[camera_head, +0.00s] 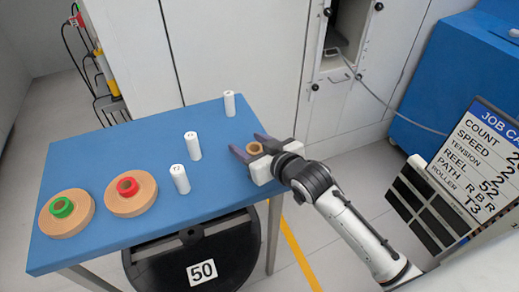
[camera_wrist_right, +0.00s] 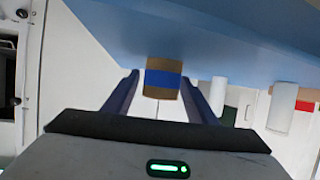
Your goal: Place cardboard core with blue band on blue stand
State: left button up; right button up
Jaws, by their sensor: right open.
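The cardboard core (camera_head: 255,148) is a short brown tube standing upright near the right edge of the blue table. In the right wrist view its blue band (camera_wrist_right: 163,80) shows around its middle. My right gripper (camera_head: 248,146) is open, with its dark fingers on either side of the core. In the right wrist view the core sits between the spread fingers, with gaps visible at both sides. I cannot make out a blue stand in either view. My left gripper is out of view.
The blue table (camera_head: 110,158) bears three white cylinders, one of them (camera_head: 193,146) near the middle. Wooden discs with a green ring (camera_head: 62,207) and a red ring (camera_head: 127,187) lie at left. A black reel marked 50 (camera_head: 160,265) is below. A job board (camera_head: 485,150) stands at right.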

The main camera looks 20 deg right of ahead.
jog(key=v, duration=1.1)
jog(key=shift+s+d+p, duration=0.1)
jog(key=shift+s+p, duration=0.15)
jog(key=shift+p, duration=0.1)
